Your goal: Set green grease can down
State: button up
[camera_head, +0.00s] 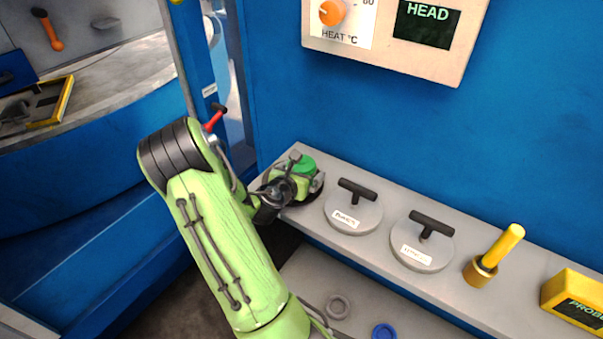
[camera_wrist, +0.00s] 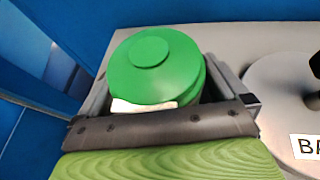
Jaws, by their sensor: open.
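The green grease can (camera_wrist: 155,68) has a round lid with a raised knob and a pale label, partly hidden by my gripper. In the head view the can (camera_head: 305,164) is at the left end of the grey shelf (camera_head: 335,164). My gripper (camera_head: 307,169) is open, with one finger on either side of the can. The wrist view also shows the gripper (camera_wrist: 162,82) around it. The can looks upright. Its base is hidden, so I cannot tell its contact with the shelf.
Two grey discs with black T-handles (camera_head: 353,212) (camera_head: 422,242) stand right of the can. Beyond them are a yellow-handled tool (camera_head: 497,252) and a yellow probe box (camera_head: 577,300). A blue wall (camera_head: 400,130) rises behind. A lower shelf holds a grey ring (camera_head: 338,306) and blue ring (camera_head: 383,331).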

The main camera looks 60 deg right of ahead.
jog(key=shift+a, duration=0.1)
jog(key=shift+c, duration=0.6)
jog(key=shift+r, duration=0.1)
jog(key=c, duration=1.1)
notch_tip(320, 180, up, 10)
jog(key=p, duration=0.4)
jog(key=shift+p, duration=0.35)
jog(key=shift+c, duration=0.2)
